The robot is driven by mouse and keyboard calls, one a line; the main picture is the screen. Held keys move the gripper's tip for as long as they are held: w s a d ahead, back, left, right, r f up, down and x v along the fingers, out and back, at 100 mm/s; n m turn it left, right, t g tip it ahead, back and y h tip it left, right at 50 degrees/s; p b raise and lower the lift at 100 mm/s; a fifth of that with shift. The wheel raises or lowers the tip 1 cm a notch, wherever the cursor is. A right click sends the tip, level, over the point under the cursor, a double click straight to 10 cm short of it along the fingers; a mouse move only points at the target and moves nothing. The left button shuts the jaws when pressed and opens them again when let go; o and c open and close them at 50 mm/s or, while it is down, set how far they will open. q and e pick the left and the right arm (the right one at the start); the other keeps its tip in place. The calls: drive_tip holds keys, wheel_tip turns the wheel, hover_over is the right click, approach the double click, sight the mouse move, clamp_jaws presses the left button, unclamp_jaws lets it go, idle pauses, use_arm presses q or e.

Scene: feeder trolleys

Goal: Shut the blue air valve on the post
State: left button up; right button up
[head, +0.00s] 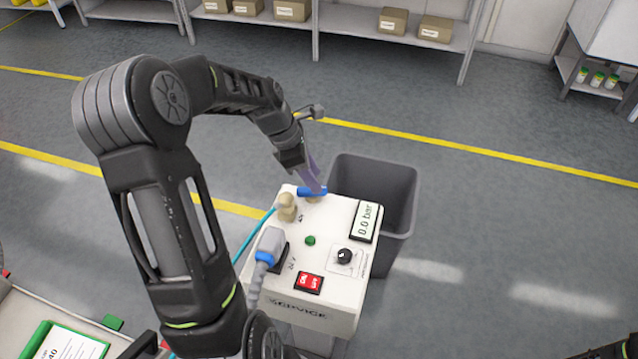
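The blue air valve handle (316,191) is on the top of a white service post (325,300), near its back edge. The handle lies roughly crosswise in the picture, over a brass body that is mostly hidden. My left gripper (314,184) reaches down from behind with its purplish fingers at the handle. The fingers overlap the handle in the picture, and I cannot tell whether they grip it or only touch it. The display (365,220) on the post reads 0.0 bar.
A brass coupling (287,207) with a teal hose and a grey plug (270,243) with a cable stand left on the post. A red switch (309,283), black knob (344,256) and green button (310,240) are nearby. A grey bin (400,190) stands behind; open floor lies right.

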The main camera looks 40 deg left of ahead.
use_arm(q)
drive_tip(key=shift+x, duration=2)
clamp_jaws()
